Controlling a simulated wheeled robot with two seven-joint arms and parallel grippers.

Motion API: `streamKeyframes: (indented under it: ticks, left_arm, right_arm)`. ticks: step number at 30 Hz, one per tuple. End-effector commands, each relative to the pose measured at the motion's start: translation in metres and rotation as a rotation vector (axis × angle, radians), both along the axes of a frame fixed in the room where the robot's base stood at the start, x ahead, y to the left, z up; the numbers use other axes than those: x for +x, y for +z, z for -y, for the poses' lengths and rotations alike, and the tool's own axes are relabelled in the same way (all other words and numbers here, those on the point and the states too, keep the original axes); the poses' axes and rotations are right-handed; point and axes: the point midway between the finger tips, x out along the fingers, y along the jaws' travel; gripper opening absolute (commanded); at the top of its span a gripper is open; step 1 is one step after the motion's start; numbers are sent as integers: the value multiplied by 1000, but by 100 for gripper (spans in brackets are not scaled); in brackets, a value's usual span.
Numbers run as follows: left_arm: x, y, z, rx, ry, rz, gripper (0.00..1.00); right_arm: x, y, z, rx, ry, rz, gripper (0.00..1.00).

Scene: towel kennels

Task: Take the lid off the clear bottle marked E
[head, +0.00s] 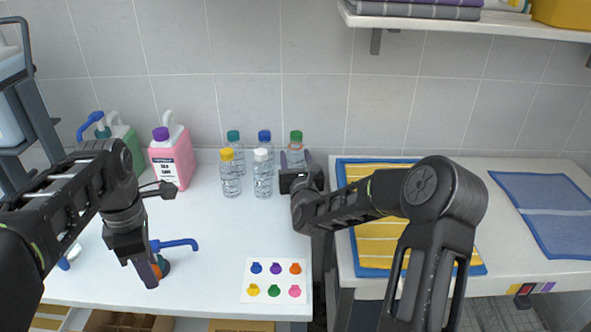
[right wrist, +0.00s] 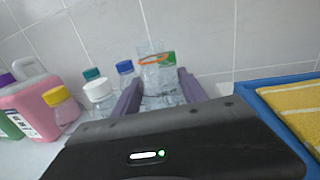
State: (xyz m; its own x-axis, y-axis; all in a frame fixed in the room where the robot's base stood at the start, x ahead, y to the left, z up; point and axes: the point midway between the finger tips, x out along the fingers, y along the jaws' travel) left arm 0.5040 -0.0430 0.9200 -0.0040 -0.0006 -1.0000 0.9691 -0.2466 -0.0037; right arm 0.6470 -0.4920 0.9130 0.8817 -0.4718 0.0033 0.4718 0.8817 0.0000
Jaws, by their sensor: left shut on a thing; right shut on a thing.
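Clear bottles with coloured lids stand at the back of the white table: teal (head: 233,136), blue (head: 264,136), yellow (head: 227,154), white (head: 261,155) and green (head: 296,136). I cannot read a letter E on any of them. My left gripper (head: 150,272) is low at the table's front left, shut on a small orange thing (head: 157,271), mostly hidden by the fingers.
A pink jug (head: 172,160) and a green jug (head: 126,140) stand at the back left. A card with coloured marks (head: 277,280) lies at the front. A blue tray with a yellow towel (head: 370,250) is right. The table's middle is clear.

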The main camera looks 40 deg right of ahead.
Motion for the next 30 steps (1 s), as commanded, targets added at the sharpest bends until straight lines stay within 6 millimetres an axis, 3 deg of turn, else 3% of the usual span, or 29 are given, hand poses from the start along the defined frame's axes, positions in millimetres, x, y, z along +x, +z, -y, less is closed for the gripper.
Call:
streamKeyframes:
  ticks: [9, 22, 23, 30]
  left_arm:
    - [0, 1, 0, 0, 0, 0, 0]
    - [0, -4, 0, 0, 0, 0, 0]
    - [0, -2, 0, 0, 0, 0, 0]
    - [0, -2, 0, 0, 0, 0, 0]
  right_arm:
    - [0, -35, 0, 3, 0, -1, 0]
    - [0, -41, 0, 0, 0, 0, 0]
    - [0, -40, 0, 0, 0, 0, 52]
    - [0, -39, 0, 0, 0, 0, 72]
